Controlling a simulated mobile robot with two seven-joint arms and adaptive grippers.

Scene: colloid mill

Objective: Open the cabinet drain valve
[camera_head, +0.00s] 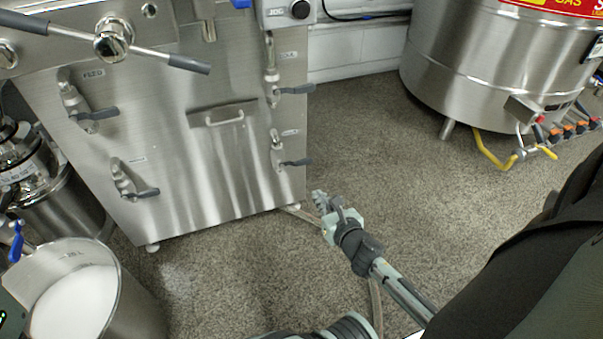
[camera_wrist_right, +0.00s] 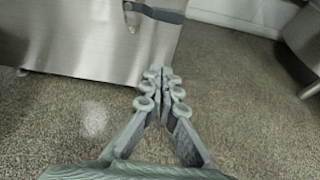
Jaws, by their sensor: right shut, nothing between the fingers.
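The stainless steel cabinet (camera_head: 215,160) stands at left. Its front carries several small valves with dark lever handles. The lower right valve (camera_head: 280,155) has its lever pointing right; the upper right valve (camera_head: 275,90) sits above it. Two more are the upper left valve (camera_head: 80,105) and the lower left valve (camera_head: 130,180). The labels are too small to read, so I cannot tell which is the drain valve. My right gripper (camera_head: 318,197) is shut and empty, below and right of the lower right valve, apart from it. A dark valve lever (camera_wrist_right: 162,14) shows ahead of its fingertips (camera_wrist_right: 162,78).
A drawer-like handle plate (camera_head: 222,114) is on the cabinet front. A bucket of white material (camera_head: 75,290) stands at lower left. A large steel vessel (camera_head: 490,65) with yellow-handled piping (camera_head: 490,150) stands at upper right. The speckled floor (camera_head: 400,150) between is clear.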

